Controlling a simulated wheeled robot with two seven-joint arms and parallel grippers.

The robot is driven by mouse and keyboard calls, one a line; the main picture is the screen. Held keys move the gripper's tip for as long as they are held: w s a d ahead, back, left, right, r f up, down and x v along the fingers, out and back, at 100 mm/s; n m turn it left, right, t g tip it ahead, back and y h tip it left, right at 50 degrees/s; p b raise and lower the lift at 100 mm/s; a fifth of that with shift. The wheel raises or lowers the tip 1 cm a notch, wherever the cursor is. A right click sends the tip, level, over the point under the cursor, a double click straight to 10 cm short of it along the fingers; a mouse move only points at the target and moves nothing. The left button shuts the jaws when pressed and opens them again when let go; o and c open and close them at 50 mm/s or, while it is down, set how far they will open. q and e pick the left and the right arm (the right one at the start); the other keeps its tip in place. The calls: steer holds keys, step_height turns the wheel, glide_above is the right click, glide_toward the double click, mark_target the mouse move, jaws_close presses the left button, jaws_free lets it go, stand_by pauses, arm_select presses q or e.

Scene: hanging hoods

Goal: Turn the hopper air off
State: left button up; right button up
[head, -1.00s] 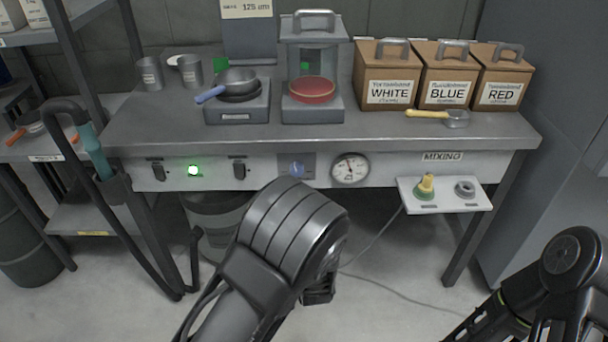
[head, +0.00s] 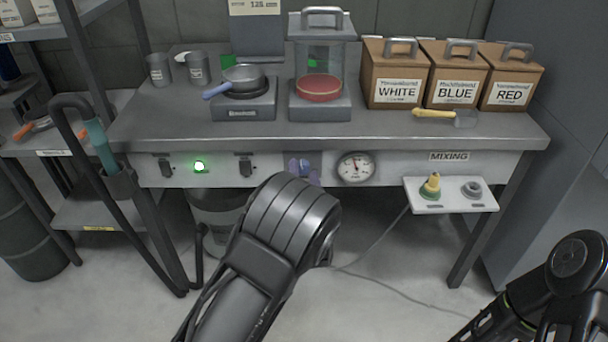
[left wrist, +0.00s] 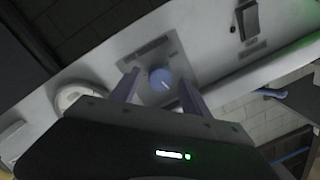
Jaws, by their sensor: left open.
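A blue round knob (left wrist: 161,79) with a white pointer mark sits on a grey plate on the bench's front panel. In the left wrist view, the purple fingers of my left gripper (left wrist: 158,90) are open, one on each side of the knob; whether they touch it I cannot tell. In the head view, my left gripper (head: 304,169) is at the panel, left of the round gauge (head: 355,168), and partly hidden by my arm. The knob's label is unreadable. My right arm shows at the lower right; its gripper is out of view.
Left of the knob are two dark switches (head: 246,165) (head: 165,167) and a lit green lamp (head: 199,167). A small shelf (head: 450,207) with a yellow-green plug juts out at right.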

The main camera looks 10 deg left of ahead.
arm_select(q)
jaws_close()
stand_by(0.6)
